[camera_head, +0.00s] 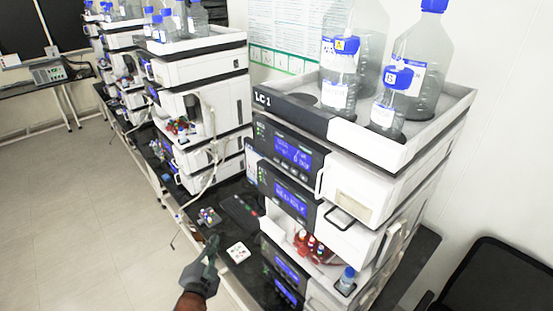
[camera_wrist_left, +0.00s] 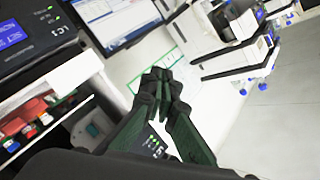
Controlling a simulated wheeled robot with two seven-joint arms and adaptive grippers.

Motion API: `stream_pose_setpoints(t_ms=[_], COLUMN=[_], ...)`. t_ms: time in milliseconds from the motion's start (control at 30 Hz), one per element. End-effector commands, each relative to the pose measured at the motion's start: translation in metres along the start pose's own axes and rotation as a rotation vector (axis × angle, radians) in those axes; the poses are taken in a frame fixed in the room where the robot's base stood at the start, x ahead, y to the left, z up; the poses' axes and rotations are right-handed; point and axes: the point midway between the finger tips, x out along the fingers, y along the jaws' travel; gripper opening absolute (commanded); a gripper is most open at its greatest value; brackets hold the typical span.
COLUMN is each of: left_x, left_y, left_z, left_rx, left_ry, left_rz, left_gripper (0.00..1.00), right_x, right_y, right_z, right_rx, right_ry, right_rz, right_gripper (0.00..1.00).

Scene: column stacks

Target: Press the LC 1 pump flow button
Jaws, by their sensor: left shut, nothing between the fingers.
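The LC 1 stack (camera_head: 330,118) stands at the right in the head view, its name on the top tray's front edge. Its upper module has a dark front panel with a blue display (camera_head: 292,155) and small buttons. A second blue display (camera_head: 291,199) sits below it. I cannot tell which button is the pump flow button. My left gripper (camera_head: 211,245) is shut and empty, low in front of the bench, left of the stack and apart from its panels. In the left wrist view, its fingers (camera_wrist_left: 162,80) are together; a panel with a blue display (camera_wrist_left: 14,36) shows at upper left.
Clear and blue-capped bottles (camera_head: 418,60) stand on the stack's tray. A white card (camera_head: 238,252) and a small vial rack (camera_head: 208,216) lie on the dark bench. Another stack (camera_head: 200,70) stands behind. A black chair (camera_head: 495,280) is at lower right. The tiled floor at left is clear.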

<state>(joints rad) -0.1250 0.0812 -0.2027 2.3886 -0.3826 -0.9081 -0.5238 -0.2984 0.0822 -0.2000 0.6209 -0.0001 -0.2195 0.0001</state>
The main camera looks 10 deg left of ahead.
Motion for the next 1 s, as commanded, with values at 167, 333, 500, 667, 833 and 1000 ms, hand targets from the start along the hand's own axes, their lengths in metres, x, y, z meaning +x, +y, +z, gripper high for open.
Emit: stream_pose_setpoints(t_ms=[167,333,500,667,833,1000], left_x=[0.002,-0.019,-0.039,-0.046,-0.047,-0.046], left_y=[-0.061,-0.103,-0.124,-0.13,-0.13,-0.129], left_z=[-0.104,-0.185,-0.231,-0.245,-0.245,-0.245], left_rx=[0.203,0.372,0.473,0.506,0.507,0.505], left_ry=[0.223,0.376,0.456,0.479,0.48,0.479], left_rz=[-0.223,-0.425,-0.554,-0.597,-0.597,-0.596], left_gripper=[0.0,0.0,0.0,0.0,0.0,0.0], right_x=[0.0,0.0,0.0,0.0,0.0,0.001], right_y=[0.0,-0.002,-0.003,-0.004,-0.004,-0.004], right_z=[0.0,0.0,0.001,0.001,0.002,0.002], right_rx=[0.0,0.001,0.002,0.002,0.002,0.002], right_ry=[0.0,-0.001,-0.001,-0.002,-0.003,-0.003], right_rz=[0.0,-0.002,-0.003,-0.004,-0.004,-0.004], right_gripper=[0.0,0.0,0.0,0.0,0.0,0.0])
